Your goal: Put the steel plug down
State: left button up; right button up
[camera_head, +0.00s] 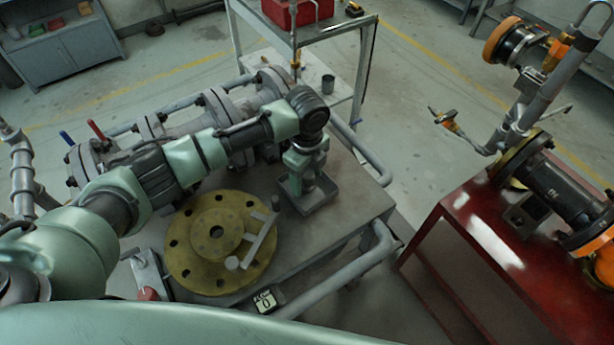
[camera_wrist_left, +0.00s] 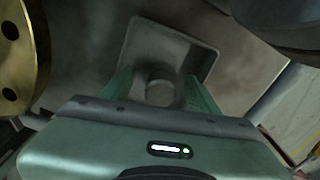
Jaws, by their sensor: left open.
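The steel plug (camera_wrist_left: 160,88) is a grey cylinder standing in a small grey open tray (camera_wrist_left: 203,62), seen in the left wrist view. The same tray (camera_head: 310,203) sits on the workbench right of the yellow flange in the head view. My left gripper (camera_head: 310,178) points down over the tray. In the wrist view its two green fingers (camera_wrist_left: 160,98) are open on either side of the plug; I cannot tell if either touches it. The plug's lower part is hidden by my gripper. My right gripper is not in view.
A yellow bolted flange (camera_head: 190,255) lies on the bench (camera_head: 345,215), with a grey bar-shaped piece (camera_head: 260,240) on it. A grey pipe assembly (camera_head: 215,105) runs behind my left arm. A red bench (camera_head: 460,240) with a valve stands right. A small digital box (camera_head: 265,301) sits in front.

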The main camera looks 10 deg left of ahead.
aim_at(307, 174)
pick_arm(q)
notch_tip(307, 174, up, 12)
jog(key=b, duration=0.1)
dwell(0.8)
